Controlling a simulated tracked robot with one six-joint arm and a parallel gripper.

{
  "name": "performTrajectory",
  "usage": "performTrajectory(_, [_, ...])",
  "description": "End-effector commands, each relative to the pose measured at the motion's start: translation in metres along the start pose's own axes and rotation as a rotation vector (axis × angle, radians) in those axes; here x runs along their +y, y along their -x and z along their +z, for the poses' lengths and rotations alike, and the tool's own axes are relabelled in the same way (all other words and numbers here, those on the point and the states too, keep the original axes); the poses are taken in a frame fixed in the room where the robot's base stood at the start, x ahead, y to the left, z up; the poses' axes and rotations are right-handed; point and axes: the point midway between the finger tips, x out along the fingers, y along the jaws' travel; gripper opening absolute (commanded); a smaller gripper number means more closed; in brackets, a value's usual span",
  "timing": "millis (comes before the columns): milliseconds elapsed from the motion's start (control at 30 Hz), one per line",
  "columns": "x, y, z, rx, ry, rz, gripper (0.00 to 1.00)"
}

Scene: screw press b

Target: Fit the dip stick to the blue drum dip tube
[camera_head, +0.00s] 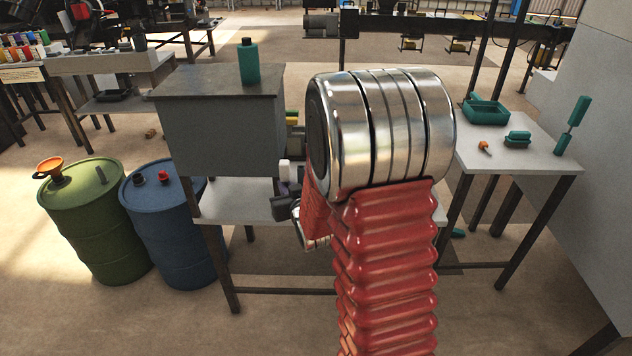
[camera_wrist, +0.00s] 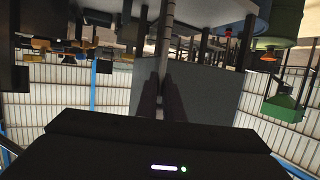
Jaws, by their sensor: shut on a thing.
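The blue drum (camera_head: 165,235) stands at the left beside a green drum (camera_head: 90,235). Its top bears a dark fitting (camera_head: 138,180) and a red fitting (camera_head: 163,176); I cannot tell which is the dip tube. In the upside-down wrist view, the blue drum (camera_wrist: 215,14) is at the top, right of centre. My gripper (camera_wrist: 164,84) is shut on a thin grey rod (camera_wrist: 166,38), seemingly the dip stick, which runs up out of the wrist picture. In the head view my arm mostly hides the gripper, and the stick cannot be made out. The stick is apart from the blue drum.
A grey cabinet bench (camera_head: 222,135) with a green bottle (camera_head: 249,62) on top stands right of the blue drum. An orange funnel (camera_head: 49,167) sits on the green drum. A white table (camera_head: 515,155) with green items stands at the right. Floor in front of the drums is clear.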

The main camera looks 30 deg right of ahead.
Motion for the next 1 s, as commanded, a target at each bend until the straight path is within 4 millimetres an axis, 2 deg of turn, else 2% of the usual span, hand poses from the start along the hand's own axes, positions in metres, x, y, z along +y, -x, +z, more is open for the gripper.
performTrajectory(33, [-0.021,0.002,-0.002,0.001,0.006,-0.021,0.00])
performTrajectory(300, [-0.111,0.016,-0.005,-0.002,0.036,-0.118,0.00])
performTrajectory(500, [-0.166,0.030,-0.005,-0.005,0.058,-0.191,0.00])
performTrajectory(600, [-0.180,0.034,-0.005,-0.005,0.064,-0.211,0.00])
performTrajectory(700, [-0.185,0.036,-0.005,-0.005,0.066,-0.218,0.00])
performTrajectory(1000, [-0.184,0.035,-0.005,-0.005,0.066,-0.217,0.00])
